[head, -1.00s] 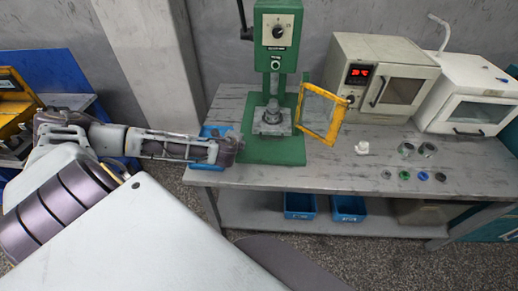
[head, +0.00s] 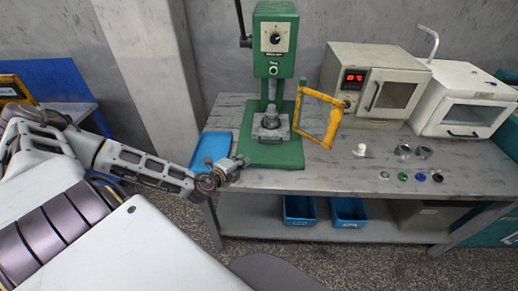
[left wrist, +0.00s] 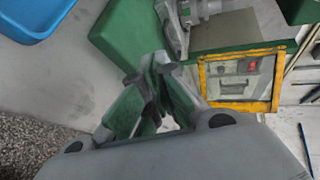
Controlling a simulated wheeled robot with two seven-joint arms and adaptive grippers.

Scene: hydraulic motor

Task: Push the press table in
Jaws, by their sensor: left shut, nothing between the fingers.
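The green press (head: 275,60) stands on the workbench near its left part. Its press table (head: 271,133), a grey metal plate with a round metal part (head: 270,121) on it, sits on the green base below the ram. A yellow-framed guard (head: 319,117) stands at its right, swung open. My left gripper (head: 240,162) is shut and empty at the front left corner of the press base. In the left wrist view the closed fingers (left wrist: 150,75) point toward the base and press table (left wrist: 182,30). My right gripper is not in view.
A blue tray (head: 211,150) lies left of the press, behind my left gripper. An oven with red digits (head: 376,80) and a white machine (head: 463,100) stand at the right. Several small parts (head: 403,177) lie at the bench's front right. Blue bins (head: 300,210) sit below.

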